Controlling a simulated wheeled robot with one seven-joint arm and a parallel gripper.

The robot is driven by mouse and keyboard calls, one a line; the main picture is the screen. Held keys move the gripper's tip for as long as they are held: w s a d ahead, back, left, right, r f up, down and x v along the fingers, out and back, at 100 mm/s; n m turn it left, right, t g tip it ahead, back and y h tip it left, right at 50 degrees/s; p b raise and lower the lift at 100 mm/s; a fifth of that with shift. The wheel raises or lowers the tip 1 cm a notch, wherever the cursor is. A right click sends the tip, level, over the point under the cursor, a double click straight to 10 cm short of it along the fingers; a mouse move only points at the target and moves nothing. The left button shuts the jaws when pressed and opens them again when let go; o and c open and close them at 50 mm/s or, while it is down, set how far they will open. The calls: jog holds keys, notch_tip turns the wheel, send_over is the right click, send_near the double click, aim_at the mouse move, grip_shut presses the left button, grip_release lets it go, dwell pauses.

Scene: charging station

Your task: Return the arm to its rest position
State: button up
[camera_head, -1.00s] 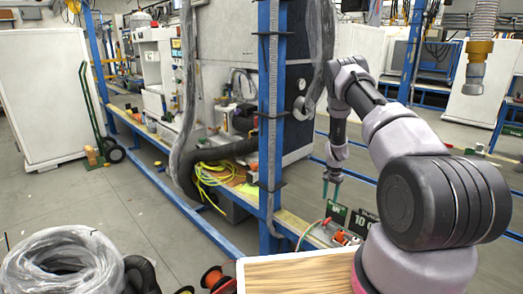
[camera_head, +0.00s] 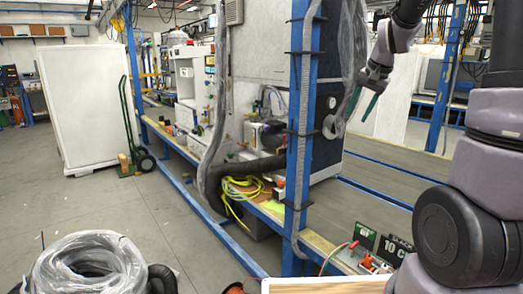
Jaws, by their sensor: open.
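My arm rises at the right side of the head view, with its black and mauve links bent over at the top. My gripper (camera_head: 361,106) hangs from the arm's end near the top right, in front of the dark cabinet side and pale panel. Its two thin green fingers point down and stand apart. Nothing shows between them. The upper elbow part of the arm is cut off by the picture's top edge.
A blue post (camera_head: 300,130) stands left of my gripper. Yellow cable (camera_head: 240,190) lies on the low bench. Wrapped hose (camera_head: 90,268) sits lower left. Grey floor (camera_head: 130,215) is open at left.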

jog(key=s+a+r+n, duration=0.1)
jog(key=s+r, duration=0.1)
jog(key=s, duration=0.5)
jog(key=s+a+r+n+t, duration=0.1)
jog(key=s+a+r, duration=0.1)
jog(key=s, duration=0.6)
jog(key=s+a+r+t, duration=0.1)
jog(key=s+r, duration=0.2)
jog(key=s, duration=0.4)
jog(key=shift+s+a+r+n, duration=0.3)
jog(key=shift+s+a+n, duration=0.1)
jog(key=o, duration=0.4)
jog(key=shift+s+t, duration=0.35)
jog(key=shift+t, duration=0.05)
jog(key=shift+c, duration=0.2)
jog(key=o, duration=0.4)
jog(key=shift+f, duration=0.1)
